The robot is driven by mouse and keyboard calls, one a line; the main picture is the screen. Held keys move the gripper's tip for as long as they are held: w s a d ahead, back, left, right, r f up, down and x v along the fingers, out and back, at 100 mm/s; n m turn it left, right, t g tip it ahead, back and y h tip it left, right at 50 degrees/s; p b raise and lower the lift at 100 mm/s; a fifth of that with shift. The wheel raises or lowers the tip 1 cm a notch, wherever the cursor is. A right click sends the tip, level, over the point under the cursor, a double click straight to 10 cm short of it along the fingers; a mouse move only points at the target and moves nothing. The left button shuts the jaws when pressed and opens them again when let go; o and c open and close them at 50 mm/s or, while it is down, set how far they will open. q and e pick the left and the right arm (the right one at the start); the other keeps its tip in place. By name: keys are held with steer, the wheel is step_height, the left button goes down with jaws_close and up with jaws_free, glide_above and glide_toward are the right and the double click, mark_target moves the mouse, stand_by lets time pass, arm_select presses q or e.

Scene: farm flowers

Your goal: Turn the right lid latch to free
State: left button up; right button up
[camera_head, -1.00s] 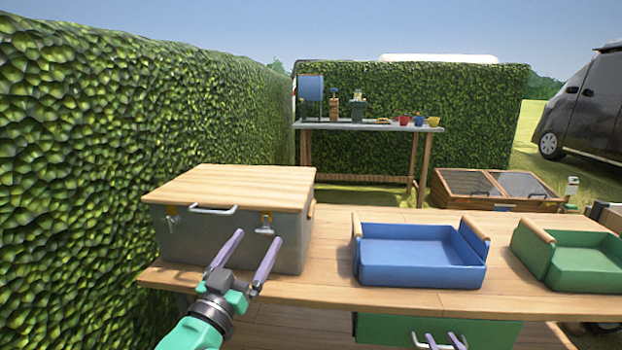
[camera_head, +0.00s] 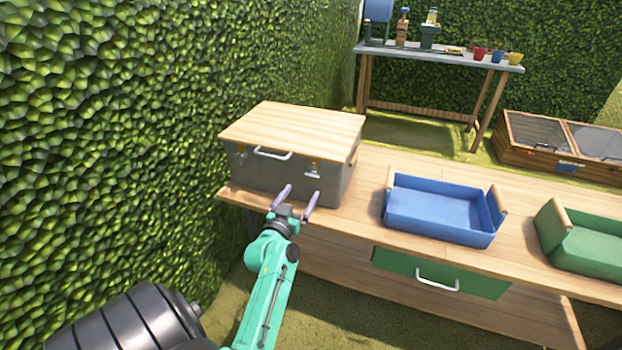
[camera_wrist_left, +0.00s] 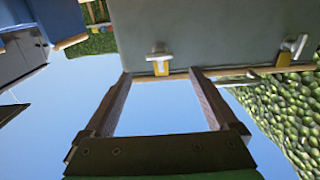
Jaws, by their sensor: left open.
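The grey box (camera_head: 290,182) with a wooden lid (camera_head: 295,128) stands at the left end of the bench, its lid shut. Its right latch (camera_head: 313,168) is a small metal lever on a yellow plate on the front. The left latch (camera_head: 241,153) and a lid handle (camera_head: 272,154) sit further left. My left gripper (camera_head: 302,191) is open and empty in front of the box, below the right latch. The upside-down left wrist view shows the right latch (camera_wrist_left: 158,57) between and beyond the fingertips (camera_wrist_left: 160,73), apparently untouched. My right gripper is out of view.
A blue tray (camera_head: 440,232) and a green tray (camera_head: 590,250) stand to the right on the bench (camera_head: 350,220). A green drawer (camera_head: 390,262) is below. A hedge (camera_head: 130,130) rises close on the left. Bare bench top lies between box and blue tray.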

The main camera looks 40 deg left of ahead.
mark_target(310, 177)
arm_select(q)
steer(key=x, duration=0.7)
steer(key=shift+w+a, duration=0.1)
steer(key=shift+w, duration=0.05)
steer(key=c, duration=1.4)
steer(key=shift+o, duration=0.2)
steer(key=shift+n, duration=0.4)
steer(key=n+p, duration=0.1)
steer(key=n, duration=0.2)
steer(key=shift+r+n, duration=0.1)
steer(key=shift+n, duration=0.2)
steer(key=n+p, duration=0.1)
steer(key=n, duration=0.3)
steer(key=shift+n, duration=0.3)
steer(key=n+p, duration=0.1)
steer(key=n, duration=0.3)
steer(key=shift+a+n, duration=0.1)
steer(key=shift+n, duration=2.4)
